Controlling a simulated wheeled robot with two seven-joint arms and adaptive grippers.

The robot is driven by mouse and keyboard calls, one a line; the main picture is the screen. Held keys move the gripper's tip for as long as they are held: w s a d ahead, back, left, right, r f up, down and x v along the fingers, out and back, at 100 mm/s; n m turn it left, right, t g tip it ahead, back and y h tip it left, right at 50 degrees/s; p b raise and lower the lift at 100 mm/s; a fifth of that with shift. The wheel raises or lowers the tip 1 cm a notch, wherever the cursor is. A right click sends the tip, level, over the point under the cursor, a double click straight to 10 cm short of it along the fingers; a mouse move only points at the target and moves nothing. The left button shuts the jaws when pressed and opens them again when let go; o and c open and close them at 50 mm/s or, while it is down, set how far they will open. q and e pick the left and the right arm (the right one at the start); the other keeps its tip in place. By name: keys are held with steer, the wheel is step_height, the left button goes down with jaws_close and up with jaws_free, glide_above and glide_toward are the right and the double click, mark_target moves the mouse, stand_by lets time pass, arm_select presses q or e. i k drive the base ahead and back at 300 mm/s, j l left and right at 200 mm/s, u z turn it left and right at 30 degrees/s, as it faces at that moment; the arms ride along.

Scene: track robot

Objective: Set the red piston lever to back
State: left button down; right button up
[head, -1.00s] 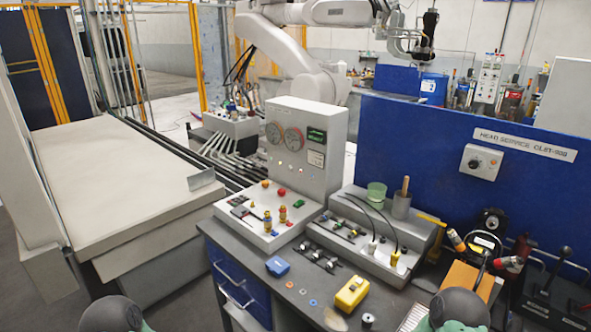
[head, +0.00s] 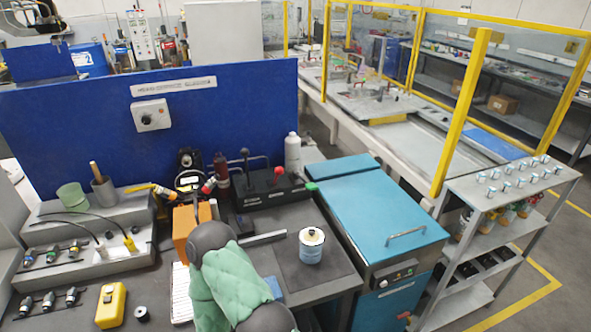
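The red piston lever (head: 279,171) shows in the head view, a red knob on a short stem on a dark lever box (head: 262,196) at the back of the bench, below the blue panel. A lever with a black knob (head: 244,153) stands to its left, and a green knob (head: 311,187) is at the box's right end. How far the red lever is tilted is hard to tell. A green-sleeved link of my arm is in front of the box, at the bottom middle.
A white and blue can (head: 311,246) stands on a dark mat right of my arm. An orange block (head: 190,230) and a yellow device (head: 111,305) are to the left. A teal cabinet (head: 375,215) adjoins the bench at right. A white bottle (head: 292,152) stands behind the box.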

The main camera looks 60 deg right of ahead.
mark_target(279, 171)
steer(key=z, duration=1.8)
steer(key=i+l+z, duration=0.1)
steer(key=z, duration=0.15)
